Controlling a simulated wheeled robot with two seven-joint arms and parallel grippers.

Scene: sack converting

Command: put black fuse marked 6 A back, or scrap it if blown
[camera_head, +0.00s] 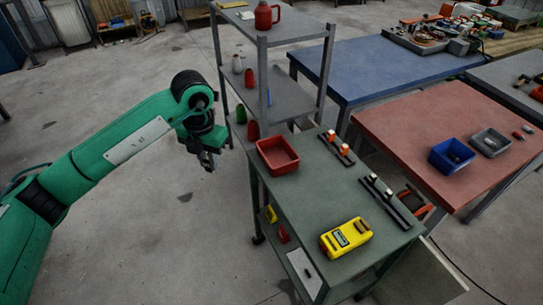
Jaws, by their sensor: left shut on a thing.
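My left gripper (208,161) hangs over the open floor, left of the green-grey bench top (317,202) and its red bin. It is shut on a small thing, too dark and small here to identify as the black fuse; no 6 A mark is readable. On the bench, one dark holder strip (347,158) carries orange and white pieces. A second dark strip (401,212) nearer the front carries small dark and pale pieces. A yellow meter (346,238) lies at the front. The red bin (277,155) looks empty. My right gripper is out of view.
A grey shelf rack (285,28) with red and green bottles stands behind the bench. A red-topped table (431,117) at right holds a blue bin (451,156) and a grey bin (490,142). A blue table (375,70) stands behind. The floor around my left arm is clear.

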